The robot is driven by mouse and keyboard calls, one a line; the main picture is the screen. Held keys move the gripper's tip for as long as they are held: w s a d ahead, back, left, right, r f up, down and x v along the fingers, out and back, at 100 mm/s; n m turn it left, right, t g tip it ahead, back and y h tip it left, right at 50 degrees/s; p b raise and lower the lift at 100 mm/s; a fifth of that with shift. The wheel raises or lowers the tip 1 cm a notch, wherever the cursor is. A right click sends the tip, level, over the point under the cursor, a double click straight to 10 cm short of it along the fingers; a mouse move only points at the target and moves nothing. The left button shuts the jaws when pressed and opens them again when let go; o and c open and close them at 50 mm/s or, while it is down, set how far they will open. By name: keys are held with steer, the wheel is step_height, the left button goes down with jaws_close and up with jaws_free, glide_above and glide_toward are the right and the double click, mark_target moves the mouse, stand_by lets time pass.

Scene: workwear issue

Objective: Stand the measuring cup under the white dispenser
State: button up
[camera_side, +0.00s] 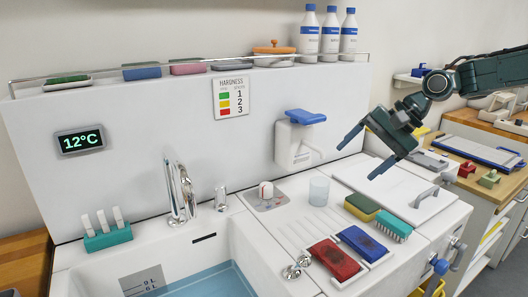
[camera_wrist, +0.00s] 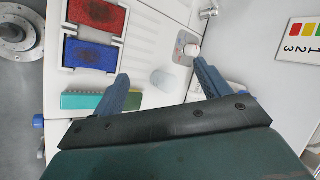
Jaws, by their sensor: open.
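The measuring cup (camera_side: 319,190) is a clear, pale cup standing upright on the white counter, in front of and to the right of the dispenser. In the wrist view the cup (camera_wrist: 163,80) lies beyond and between my fingertips, touching neither. The white dispenser (camera_side: 293,146) is fixed to the back panel and has a blue lever (camera_side: 305,116) on top. The counter directly below its spout looks bare. My gripper (camera_side: 358,158) is open and empty, above the counter to the right of the dispenser; in the wrist view its blue-grey fingers (camera_wrist: 160,76) are spread.
Red (camera_side: 334,259) and blue (camera_side: 363,244) pads lie in trays at the front. A sponge (camera_side: 361,207) and green brush (camera_side: 393,225) lie right of the cup. A white knob (camera_side: 266,190) stands left of it. The water-filled sink (camera_side: 210,276) is farther left.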

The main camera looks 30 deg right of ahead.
steer(key=s+n+h, duration=0.5)
steer(key=s+n, duration=0.6)
steer(key=s, duration=1.4)
steer(key=shift+s+f, duration=0.2)
steer(key=shift+s, duration=0.2)
